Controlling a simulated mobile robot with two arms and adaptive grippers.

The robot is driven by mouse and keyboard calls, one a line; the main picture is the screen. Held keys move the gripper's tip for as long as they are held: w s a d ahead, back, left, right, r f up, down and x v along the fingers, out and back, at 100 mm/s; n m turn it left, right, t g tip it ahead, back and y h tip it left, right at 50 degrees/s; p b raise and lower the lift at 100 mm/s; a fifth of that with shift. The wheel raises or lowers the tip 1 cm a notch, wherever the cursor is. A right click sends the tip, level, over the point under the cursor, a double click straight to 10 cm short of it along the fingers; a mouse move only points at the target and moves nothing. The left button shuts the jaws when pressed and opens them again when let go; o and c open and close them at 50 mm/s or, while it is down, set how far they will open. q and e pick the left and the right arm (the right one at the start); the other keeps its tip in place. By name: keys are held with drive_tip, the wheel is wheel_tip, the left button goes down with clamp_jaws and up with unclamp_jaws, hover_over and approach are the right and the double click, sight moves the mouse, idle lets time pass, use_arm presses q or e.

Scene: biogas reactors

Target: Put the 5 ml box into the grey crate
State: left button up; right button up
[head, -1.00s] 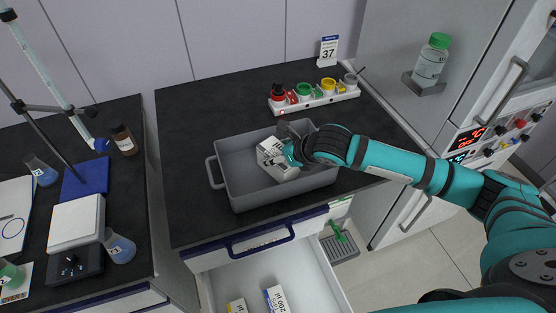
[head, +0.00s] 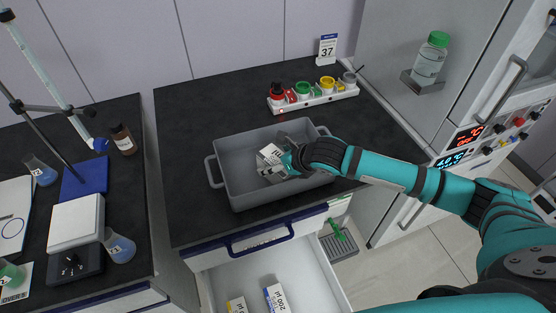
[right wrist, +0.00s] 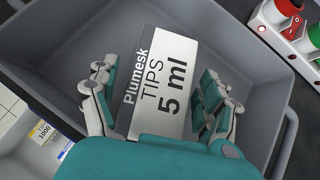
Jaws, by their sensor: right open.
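The 5 ml box (head: 270,158) is white with a grey side and lies inside the grey crate (head: 238,196), which stands on the dark bench. In the right wrist view the box (right wrist: 165,85) reads "Plumesk TIPS 5 ml", with the crate (right wrist: 60,70) around it. My right gripper (head: 284,163) reaches into the crate from the right. In the right wrist view the right gripper (right wrist: 158,92) is open, with one finger on each side of the box and a gap visible on the right side. Part of the box is hidden by the gripper in the head view. My left gripper is not in view.
An open drawer (head: 250,283) below the bench holds other tip boxes, including a 200 µl box (head: 276,298). A white rack (head: 315,97) with coloured caps stands behind the crate. A left bench holds a scale (head: 76,222) and flasks.

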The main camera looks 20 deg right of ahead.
drive_tip(key=shift+r, duration=0.15)
drive_tip(key=v, duration=1.2)
drive_tip(key=shift+b, duration=0.4)
